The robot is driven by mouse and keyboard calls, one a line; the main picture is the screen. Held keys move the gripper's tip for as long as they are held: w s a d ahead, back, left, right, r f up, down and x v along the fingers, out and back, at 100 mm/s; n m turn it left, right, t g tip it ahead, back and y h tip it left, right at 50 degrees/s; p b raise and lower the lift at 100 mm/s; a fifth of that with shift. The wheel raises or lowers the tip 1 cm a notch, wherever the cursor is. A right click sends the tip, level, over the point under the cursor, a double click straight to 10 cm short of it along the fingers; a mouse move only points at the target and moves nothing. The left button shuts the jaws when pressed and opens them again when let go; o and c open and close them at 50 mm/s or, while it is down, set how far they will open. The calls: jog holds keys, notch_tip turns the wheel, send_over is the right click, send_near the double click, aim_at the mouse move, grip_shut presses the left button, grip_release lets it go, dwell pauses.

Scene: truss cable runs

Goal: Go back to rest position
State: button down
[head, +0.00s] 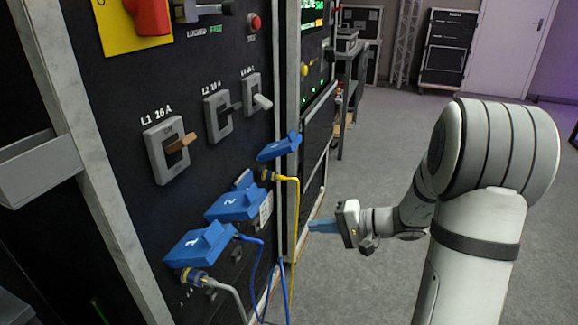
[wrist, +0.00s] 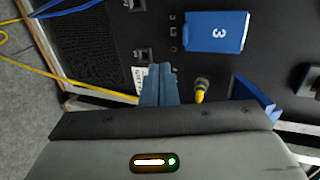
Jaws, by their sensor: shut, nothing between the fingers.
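My gripper (head: 322,226) has blue fingers pressed together with nothing between them. In the head view it is to the right of the black panel (head: 200,60), apart from it, level with the lower blue socket covers.
Blue covers 1 (head: 200,245) and 2 (head: 235,205) stick out from the panel. A yellow cable (head: 293,225) and a blue cable (head: 258,270) hang near my gripper. Breaker switches (head: 170,150) sit above. Grey floor (head: 370,180) is open to the right.

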jog(key=s+a+r+n+g+h+p, duration=0.2)
jog(key=s+r+g+h+p, duration=0.1)
jog(key=s+r+p, duration=0.5)
jog(key=s+a+r+n+g+h+p, duration=0.1)
jog(key=s+a+r+g+h+p, duration=0.1)
jog(key=s+r+p, duration=0.55)
jog(key=s+d+r+h+p, duration=0.2)
jog(key=r+p, duration=0.3)
jog(key=r, duration=0.2)
jog(key=s+d+r+n+t+h+p, duration=0.1)
jog(key=s+d+r+h+p, duration=0.1)
jog(key=r+p, duration=0.4)
jog(key=s+d+r+t+h+p, duration=0.1)
jog(key=s+d+r+h+p, duration=0.1)
jog(key=r+p, duration=0.4)
notch_tip(320, 180, up, 3)
jog(key=shift+d+r+n+h, duration=0.1)
jog(key=shift+d+n+h, duration=0.3)
jog(key=shift+h, duration=0.5)
